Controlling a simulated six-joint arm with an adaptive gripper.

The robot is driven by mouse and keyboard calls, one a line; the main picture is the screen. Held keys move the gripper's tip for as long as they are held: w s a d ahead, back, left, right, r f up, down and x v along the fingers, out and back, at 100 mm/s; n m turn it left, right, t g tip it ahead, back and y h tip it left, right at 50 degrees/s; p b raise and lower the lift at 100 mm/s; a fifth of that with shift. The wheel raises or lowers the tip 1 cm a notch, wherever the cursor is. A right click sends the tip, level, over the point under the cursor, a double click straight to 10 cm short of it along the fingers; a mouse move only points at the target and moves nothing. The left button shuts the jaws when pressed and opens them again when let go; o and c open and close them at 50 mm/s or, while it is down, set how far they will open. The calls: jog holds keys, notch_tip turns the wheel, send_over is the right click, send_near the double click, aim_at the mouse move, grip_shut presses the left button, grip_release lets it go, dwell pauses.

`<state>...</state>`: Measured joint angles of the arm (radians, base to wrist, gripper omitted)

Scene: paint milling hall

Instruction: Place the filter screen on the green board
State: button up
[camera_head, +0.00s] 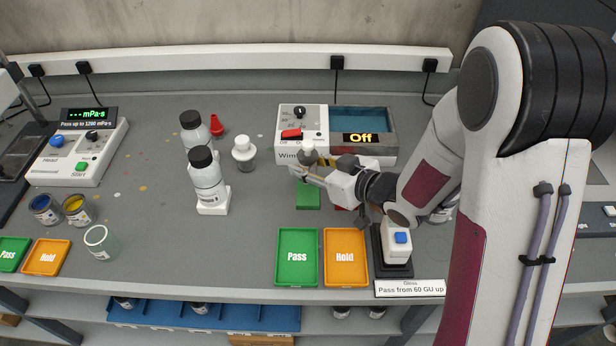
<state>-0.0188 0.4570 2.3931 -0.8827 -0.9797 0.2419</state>
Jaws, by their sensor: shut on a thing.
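My gripper (306,173) is in the middle of the bench, in front of the grey machine with the "Off" display. It is shut on a small white-and-grey piece (308,153) at its fingertips. This appears to be the filter screen, but it is small and partly covered by the fingers. The small green board (307,197) lies flat on the bench, just below the gripper in the picture. Its far part is hidden by the gripper, and its visible part is bare. I cannot tell the height of the held piece above the bench.
A red patch shows beside the green board, mostly behind my gripper. Green Pass (297,277) and orange Hold (345,275) trays lie nearer. White bottles (207,178) stand left, one on a white base. The grey machine (290,118) stands behind. Bench between bottles and trays is clear.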

aim_at(314, 159)
dwell(0.3)
jog(key=shift+f, duration=2.05)
jog(key=shift+f, duration=0.1)
jog(key=o, duration=1.3)
jog(key=shift+c, duration=0.2)
jog(key=shift+v, duration=1.5)
jog(key=shift+r, duration=3.6)
